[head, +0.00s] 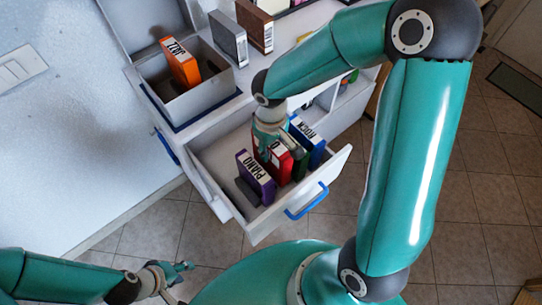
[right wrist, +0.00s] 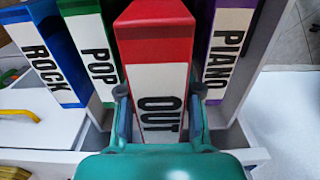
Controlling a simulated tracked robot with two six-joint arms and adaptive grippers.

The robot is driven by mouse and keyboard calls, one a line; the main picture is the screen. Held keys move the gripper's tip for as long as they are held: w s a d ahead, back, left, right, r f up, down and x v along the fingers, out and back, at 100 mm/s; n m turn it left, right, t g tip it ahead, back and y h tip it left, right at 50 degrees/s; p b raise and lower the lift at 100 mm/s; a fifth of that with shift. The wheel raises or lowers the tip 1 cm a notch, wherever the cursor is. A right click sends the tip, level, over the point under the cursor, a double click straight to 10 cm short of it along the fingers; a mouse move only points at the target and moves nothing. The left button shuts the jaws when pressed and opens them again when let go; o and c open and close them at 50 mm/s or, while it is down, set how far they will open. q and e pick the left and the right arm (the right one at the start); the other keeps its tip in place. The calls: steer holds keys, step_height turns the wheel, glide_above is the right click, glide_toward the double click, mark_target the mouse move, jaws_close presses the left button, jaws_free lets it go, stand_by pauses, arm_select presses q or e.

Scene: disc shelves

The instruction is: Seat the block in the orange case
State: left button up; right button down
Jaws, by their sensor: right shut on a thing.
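The orange case (head: 180,62), labelled JAZZ, stands tilted in an open grey box (head: 205,98) on top of the cabinet. My right gripper (head: 268,140) is down in the open drawer, shut on a red case (head: 281,163). In the right wrist view, my right gripper's fingers (right wrist: 160,118) clasp both sides of the red case (right wrist: 157,62), labelled OUT. I cannot make out which thing is the block. My left gripper (head: 178,268) hangs low at the left over the floor, away from the cases; its fingers are too small to judge.
The drawer (head: 226,198) also holds a purple PIANO case (head: 256,180), a green POP case (right wrist: 95,45) and a blue ROCK case (head: 307,140). A grey case (head: 228,38) and a brown case (head: 255,25) stand on the cabinet top. A blue handle (head: 307,203) fronts the drawer.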

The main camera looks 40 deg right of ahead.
mark_target(270, 158)
steer(key=shift+f+b, duration=0.3)
steer(key=shift+f, duration=2.05)
steer(key=c, duration=1.1)
jaws_free()
steer(key=shift+f, duration=0.1)
steer(key=shift+o, duration=0.2)
steer(key=shift+r, duration=0.35)
step_height(270, 158, up, 12)
steer(key=shift+f+p, duration=0.2)
steer(key=shift+p, duration=0.45)
